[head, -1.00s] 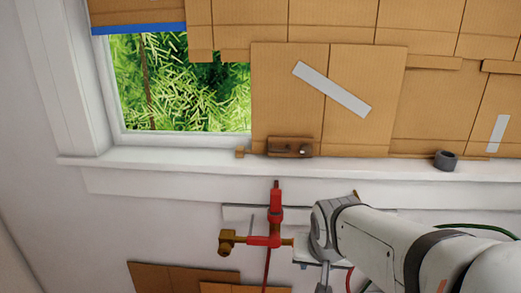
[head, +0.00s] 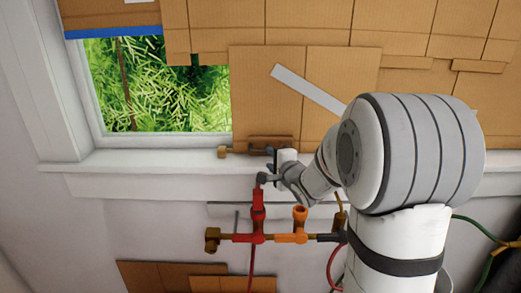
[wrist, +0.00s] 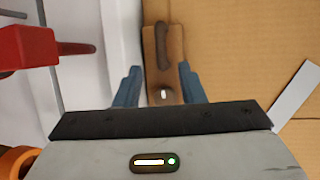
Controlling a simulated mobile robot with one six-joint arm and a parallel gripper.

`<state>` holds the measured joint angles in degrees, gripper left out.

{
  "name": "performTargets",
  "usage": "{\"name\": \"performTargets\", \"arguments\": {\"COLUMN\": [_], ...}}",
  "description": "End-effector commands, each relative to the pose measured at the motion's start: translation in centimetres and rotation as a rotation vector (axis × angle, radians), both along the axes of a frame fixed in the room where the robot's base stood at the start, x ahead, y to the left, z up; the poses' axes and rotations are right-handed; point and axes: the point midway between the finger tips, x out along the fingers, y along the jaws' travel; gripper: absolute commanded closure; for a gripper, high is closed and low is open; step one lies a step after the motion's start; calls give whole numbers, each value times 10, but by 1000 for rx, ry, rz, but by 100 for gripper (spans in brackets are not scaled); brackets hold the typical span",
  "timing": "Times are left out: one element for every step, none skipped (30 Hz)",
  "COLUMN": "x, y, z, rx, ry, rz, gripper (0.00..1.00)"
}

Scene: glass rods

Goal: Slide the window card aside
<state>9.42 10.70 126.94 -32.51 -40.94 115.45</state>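The window card (head: 253,90) is a tall cardboard panel over the window, right of the uncovered pane, with a grey tape strip (head: 305,90) across it. A brown handle plate (head: 257,140) sits at its lower edge, partly hidden by my gripper (head: 266,168) in the head view. In the wrist view the card (wrist: 235,45) fills the right side and the plate (wrist: 163,50) with its dark grip lies between my fingertips. My gripper (wrist: 159,72) is open, its blue fingers spread to either side of the plate's near end. I cannot tell whether they touch it.
The uncovered pane (head: 160,90) shows greenery left of the card. Below the sill are a red valve (head: 257,215) and an orange fitting (head: 299,222), close under my wrist.

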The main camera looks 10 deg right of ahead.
Motion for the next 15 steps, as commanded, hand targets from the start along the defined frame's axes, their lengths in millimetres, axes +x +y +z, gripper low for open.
{"name": "performTargets", "arguments": {"x": [3, 6, 10, 13, 17, 23, 28, 33, 39, 43, 48, 53, 57, 60, 64], "y": [1, 2, 2, 3, 4, 6, 7, 8, 8, 9, 10, 12, 12, 13, 14], "z": [0, 0, 0, -1, -2, -3, -5, -5, -6, -7, -7, -9, -9, -10, -11], "rx": [9, 12, 14, 15, 15, 14, 13, 12, 11, 12, 11, 11, 12, 11, 10], "ry": [-2, -4, -5, -4, -4, -4, -2, -3, -2, -3, -3, -2, -3, -3, -3], "rz": [2, 4, 4, 4, 4, 4, 5, 4, 3, 3, 2, 3, 3, 3, 2], "gripper": [64, 64, 64, 64, 64, 64, 64, 64, 64, 64, 64, 64, 64, 64, 64]}}
